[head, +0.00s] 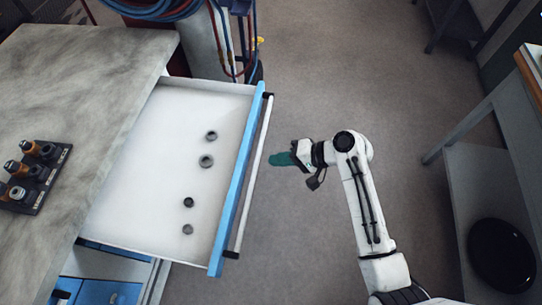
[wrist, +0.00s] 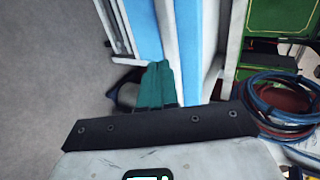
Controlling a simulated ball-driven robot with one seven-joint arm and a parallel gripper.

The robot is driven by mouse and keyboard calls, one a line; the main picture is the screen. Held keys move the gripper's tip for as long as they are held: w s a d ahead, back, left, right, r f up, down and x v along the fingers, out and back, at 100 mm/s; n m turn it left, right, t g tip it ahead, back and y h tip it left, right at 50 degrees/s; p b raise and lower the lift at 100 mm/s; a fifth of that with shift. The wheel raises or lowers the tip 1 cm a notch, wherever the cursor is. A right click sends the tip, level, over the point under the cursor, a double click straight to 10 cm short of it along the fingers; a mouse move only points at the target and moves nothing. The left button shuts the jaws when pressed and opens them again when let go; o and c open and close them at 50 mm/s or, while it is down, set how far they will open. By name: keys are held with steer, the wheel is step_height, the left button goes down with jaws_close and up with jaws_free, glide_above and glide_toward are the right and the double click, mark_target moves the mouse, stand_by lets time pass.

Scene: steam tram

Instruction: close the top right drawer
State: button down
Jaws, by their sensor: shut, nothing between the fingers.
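The drawer (head: 165,150) is pulled far out from under the grey worktop in the head view. It has a white inside, a blue front (head: 238,180) and a long pale bar handle (head: 252,175). Several small dark rings lie on its floor. My gripper (head: 272,159), with teal fingers, is just right of the handle, about midway along it, with a small gap in the picture. The fingers are shut and empty. In the wrist view the shut fingers (wrist: 156,70) show in front of blue and white upright strips; I cannot tell whether they touch anything.
The worktop (head: 70,80) carries a dark rack of tool holders (head: 35,175). Blue and red hoses (head: 160,8) hang behind the drawer. A shelf with a black round object (head: 500,255) stands at the right. The floor between is clear.

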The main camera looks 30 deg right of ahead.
steer(key=shift+w+a, duration=0.7)
steer(key=shift+a, duration=0.3)
steer(key=b, duration=0.3)
glide_toward(151, 147)
steer(key=s+d, duration=0.1)
steer(key=d, duration=0.1)
steer(key=s+d, duration=0.3)
steer(key=d, duration=0.1)
steer(key=shift+s+d+f, duration=0.15)
steer(key=shift+s+f, duration=0.2)
steer(key=w+a+b, duration=0.3)
steer(key=a, duration=0.1)
steer(key=w+a+b, duration=0.3)
steer(key=a, duration=0.1)
steer(key=w+a+b, duration=0.3)
steer(key=a, duration=0.2)
steer(key=shift+w+a+b, duration=0.15)
steer(key=shift+w+b, duration=0.15)
steer(key=shift+w, duration=0.05)
steer(key=shift+w+a+b, duration=0.35)
steer(key=shift+a, duration=0.1)
steer(key=shift+r, duration=0.3)
steer(key=shift+w+a+r, duration=0.1)
steer(key=shift+a+r, duration=0.05)
